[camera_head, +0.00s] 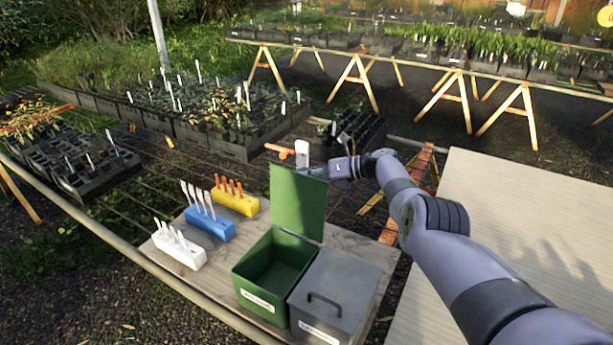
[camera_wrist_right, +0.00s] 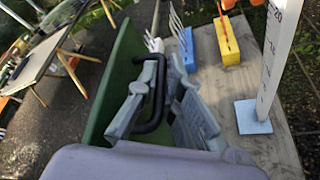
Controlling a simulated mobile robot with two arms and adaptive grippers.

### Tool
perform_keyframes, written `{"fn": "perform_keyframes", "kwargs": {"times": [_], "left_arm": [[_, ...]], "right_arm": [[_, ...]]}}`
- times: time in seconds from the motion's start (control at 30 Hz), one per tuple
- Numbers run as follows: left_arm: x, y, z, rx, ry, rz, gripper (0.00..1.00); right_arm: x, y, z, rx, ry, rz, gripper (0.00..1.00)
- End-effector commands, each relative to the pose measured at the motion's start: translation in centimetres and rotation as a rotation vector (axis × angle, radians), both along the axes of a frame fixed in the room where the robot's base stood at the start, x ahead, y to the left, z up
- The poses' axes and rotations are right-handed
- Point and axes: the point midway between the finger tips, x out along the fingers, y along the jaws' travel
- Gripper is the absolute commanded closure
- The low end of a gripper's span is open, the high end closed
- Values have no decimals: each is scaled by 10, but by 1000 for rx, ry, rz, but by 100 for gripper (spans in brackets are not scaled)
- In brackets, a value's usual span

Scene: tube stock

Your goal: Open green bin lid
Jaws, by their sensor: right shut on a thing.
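The green bin (camera_head: 256,273) stands on a wooden board, and its interior shows from above. Its green lid (camera_head: 298,203) stands up almost vertical along the bin's back edge. My right gripper (camera_head: 318,172) is at the back of the lid's upper part, partly hidden by it. In the right wrist view my right gripper (camera_wrist_right: 165,105) is shut on the lid's black handle (camera_wrist_right: 155,95), with the green lid (camera_wrist_right: 122,60) beside the fingers. My left gripper is not in view.
A grey bin (camera_head: 335,290) with its lid down stands right beside the green bin. White (camera_head: 180,248), blue (camera_head: 210,226) and yellow (camera_head: 236,202) holders with upright markers stand to the left. A white scale on a pale base (camera_wrist_right: 256,118) stands near my gripper. A pale tabletop (camera_head: 520,220) lies at right.

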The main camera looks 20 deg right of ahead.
Motion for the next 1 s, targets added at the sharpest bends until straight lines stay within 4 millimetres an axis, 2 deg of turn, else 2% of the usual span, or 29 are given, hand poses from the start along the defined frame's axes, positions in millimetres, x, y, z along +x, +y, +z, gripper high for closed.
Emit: {"fn": "perform_keyframes", "kwargs": {"times": [0.57, 0.6, 0.73, 1.0], "left_arm": [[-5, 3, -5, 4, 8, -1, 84], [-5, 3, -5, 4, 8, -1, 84], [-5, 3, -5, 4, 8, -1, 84], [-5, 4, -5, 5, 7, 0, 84]], "right_arm": [[-2, 2, -4, 27, 28, 4, 100], [-3, 2, -4, 27, 28, 4, 92], [-2, 2, -4, 27, 27, 3, 84], [-2, 2, -3, 28, 25, 2, 84]]}}
